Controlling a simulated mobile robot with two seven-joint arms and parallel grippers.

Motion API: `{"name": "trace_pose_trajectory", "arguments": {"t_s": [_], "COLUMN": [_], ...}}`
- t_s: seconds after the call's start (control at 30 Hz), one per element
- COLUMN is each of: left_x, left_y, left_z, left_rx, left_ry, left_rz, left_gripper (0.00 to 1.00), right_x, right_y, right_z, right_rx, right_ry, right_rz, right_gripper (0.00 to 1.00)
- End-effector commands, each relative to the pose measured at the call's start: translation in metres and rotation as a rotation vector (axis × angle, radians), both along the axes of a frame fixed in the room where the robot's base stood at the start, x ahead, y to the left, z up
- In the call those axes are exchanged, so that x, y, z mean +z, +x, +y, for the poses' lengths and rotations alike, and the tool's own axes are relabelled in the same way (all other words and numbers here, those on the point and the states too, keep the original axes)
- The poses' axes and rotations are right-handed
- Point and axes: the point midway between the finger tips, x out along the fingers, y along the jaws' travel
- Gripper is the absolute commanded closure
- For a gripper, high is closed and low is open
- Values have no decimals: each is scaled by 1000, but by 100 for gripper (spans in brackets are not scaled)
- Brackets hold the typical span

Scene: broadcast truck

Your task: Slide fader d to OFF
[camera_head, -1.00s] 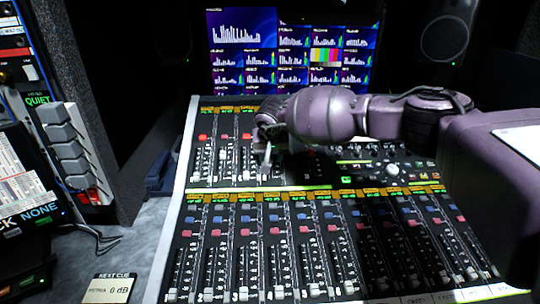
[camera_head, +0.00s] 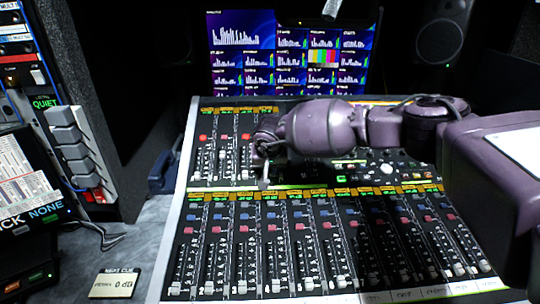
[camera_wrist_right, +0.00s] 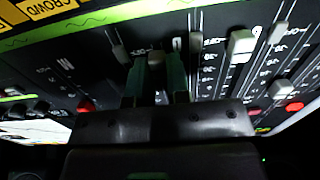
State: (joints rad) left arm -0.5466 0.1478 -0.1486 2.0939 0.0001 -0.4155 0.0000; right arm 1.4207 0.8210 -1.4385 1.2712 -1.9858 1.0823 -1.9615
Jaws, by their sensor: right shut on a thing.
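My right gripper (camera_head: 264,182) is at the near end of the fourth strip of the mixing desk's upper fader bank, which I take for fader d. In the right wrist view its two fingers (camera_wrist_right: 155,82) are closed around a small pale fader cap (camera_wrist_right: 156,58). In the head view the gripper and forearm hide that cap and most of its slot. My left gripper is not in view.
A long lower bank of faders (camera_head: 241,287) runs along the desk's near side, with red and blue buttons above. Monitors (camera_head: 287,52) stand behind. A "NEXT CUE" card (camera_head: 115,284) lies left of the desk. A switch rack (camera_head: 70,145) stands at far left.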

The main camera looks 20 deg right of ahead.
Motion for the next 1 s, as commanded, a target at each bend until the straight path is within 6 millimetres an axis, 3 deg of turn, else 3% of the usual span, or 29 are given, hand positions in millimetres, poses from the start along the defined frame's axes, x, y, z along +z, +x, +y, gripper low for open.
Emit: {"name": "trace_pose_trajectory", "arguments": {"t_s": [0.1, 0.43, 0.47, 0.6, 0.87, 1.0], "left_x": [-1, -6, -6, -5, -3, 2], "left_y": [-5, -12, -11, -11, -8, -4], "left_z": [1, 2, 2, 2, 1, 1], "left_rx": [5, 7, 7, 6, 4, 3], "left_ry": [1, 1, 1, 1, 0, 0], "left_rz": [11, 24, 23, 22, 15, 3], "left_gripper": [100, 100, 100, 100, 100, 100], "right_x": [0, -7, -7, -6, -4, 6], "right_y": [-9, -12, -13, -12, -11, -14], "right_z": [2, 4, 4, 4, 3, 4], "right_rx": [0, 1, 1, 1, 0, 1], "right_ry": [0, 1, 0, 1, 0, 1], "right_rz": [-2, 5, 5, 4, 0, -2], "right_gripper": [100, 100, 79, 57, 57, 57]}}
